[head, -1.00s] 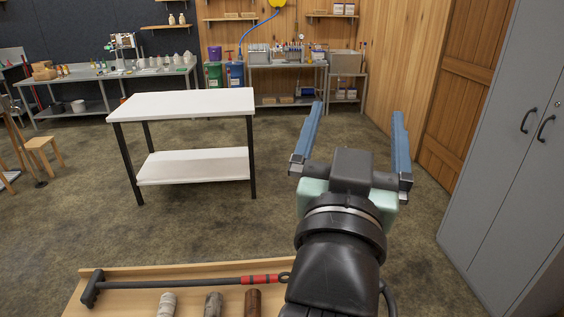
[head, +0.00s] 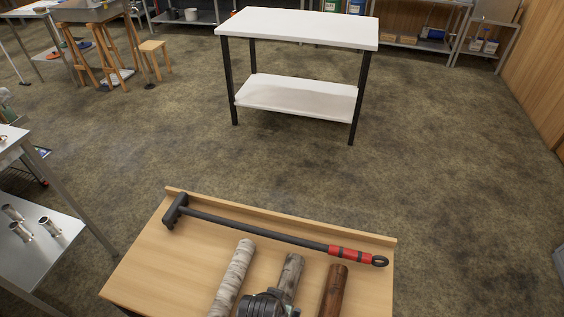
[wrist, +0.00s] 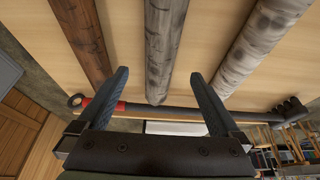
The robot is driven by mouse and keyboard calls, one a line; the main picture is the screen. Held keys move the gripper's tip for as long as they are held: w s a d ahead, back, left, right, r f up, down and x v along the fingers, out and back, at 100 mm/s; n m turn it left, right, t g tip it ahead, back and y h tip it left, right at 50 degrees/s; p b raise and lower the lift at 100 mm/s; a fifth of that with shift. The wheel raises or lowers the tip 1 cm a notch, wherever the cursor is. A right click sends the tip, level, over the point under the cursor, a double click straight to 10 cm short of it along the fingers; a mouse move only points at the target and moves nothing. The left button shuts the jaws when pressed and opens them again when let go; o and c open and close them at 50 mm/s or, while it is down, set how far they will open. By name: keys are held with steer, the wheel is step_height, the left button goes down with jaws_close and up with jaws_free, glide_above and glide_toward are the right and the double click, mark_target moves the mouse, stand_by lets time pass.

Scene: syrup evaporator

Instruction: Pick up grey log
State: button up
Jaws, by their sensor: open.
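The grey log (head: 291,272) lies on a wooden table between a pale, whitish log (head: 232,278) and a brown log (head: 334,291). In the wrist view, the grey log (wrist: 164,45) runs down the middle, with the brown log (wrist: 84,35) left and the pale log (wrist: 262,42) right. My gripper (wrist: 159,73) is open and empty; its blue fingers appear on either side of the grey log's end. I cannot tell its height above the log. In the head view, my dark wrist covers the log's near part and the fingers are hidden.
The wooden table (head: 155,262) has bare room at left. A white table (head: 300,27) stands beyond open floor. A metal shelf (head: 45,255) is at left.

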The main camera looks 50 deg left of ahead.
steer(key=x, duration=0.3)
steer(key=shift+b+x, duration=0.8)
steer(key=shift+x, duration=1.85)
steer(key=shift+s, duration=0.1)
jaws_close()
